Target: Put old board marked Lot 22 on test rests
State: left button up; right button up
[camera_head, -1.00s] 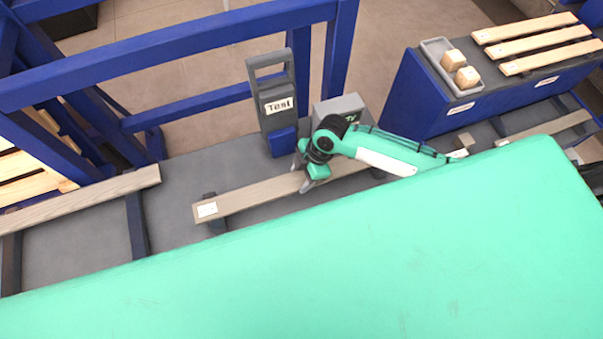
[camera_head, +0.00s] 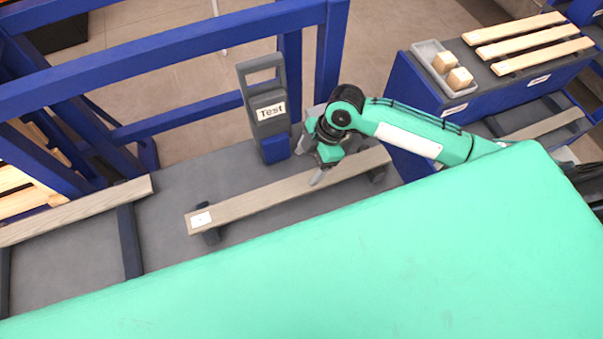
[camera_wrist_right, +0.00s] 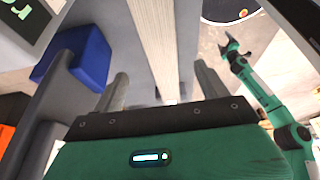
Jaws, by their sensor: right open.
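A grey-brown board (camera_head: 255,203) with a small white label (camera_head: 201,219) at its left end lies across two dark rests, the left one (camera_head: 210,236) and the right one (camera_head: 378,174). The label's writing is too small to read. My right gripper (camera_head: 314,172) is open above the board, right of its middle. In the right wrist view the board (camera_wrist_right: 155,45) runs between the spread fingers and appears clear of them. My left gripper (camera_wrist_right: 234,49) shows small in the wrist view; its jaw state is unclear. It is out of the head view.
A grey stand marked "Test" (camera_head: 265,97) with a blue block stands behind the board. Another board (camera_head: 75,210) lies at left. A blue gantry (camera_head: 170,48) crosses the back. At right, a bench holds pale slats (camera_head: 515,28) and a grey tray (camera_head: 418,50) of wooden blocks.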

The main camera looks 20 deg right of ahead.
jog(key=shift+v, duration=1.3)
jog(key=shift+a, duration=0.1)
